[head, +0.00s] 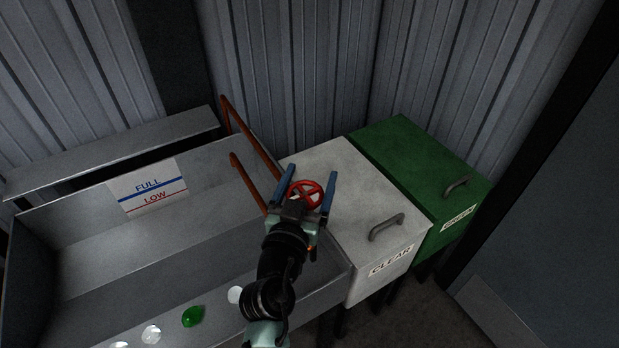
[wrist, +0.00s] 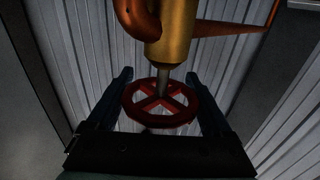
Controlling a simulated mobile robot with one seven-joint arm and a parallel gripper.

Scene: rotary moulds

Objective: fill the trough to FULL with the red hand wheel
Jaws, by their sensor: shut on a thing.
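The red hand wheel (head: 310,187) is a spoked ring near the right end of the trough. In the wrist view the wheel (wrist: 160,118) sits on a stem below a brass valve body (wrist: 171,40). My gripper (head: 303,190) has its two blue fingers on opposite sides of the wheel's rim and is shut on it. The grey metal trough (head: 90,215) fills the left of the head view. A white level plate (head: 150,187) on its back wall has a blue FULL line above a red LOW line. I cannot make out the water level.
A white bin marked CLEAR (head: 345,190) and a green bin marked GREEN (head: 410,155) stand to the right, lids down. Orange-brown pipes (head: 250,135) rise behind the wheel. A green lump (head: 192,316) and several pale lumps (head: 151,335) lie at the trough's front.

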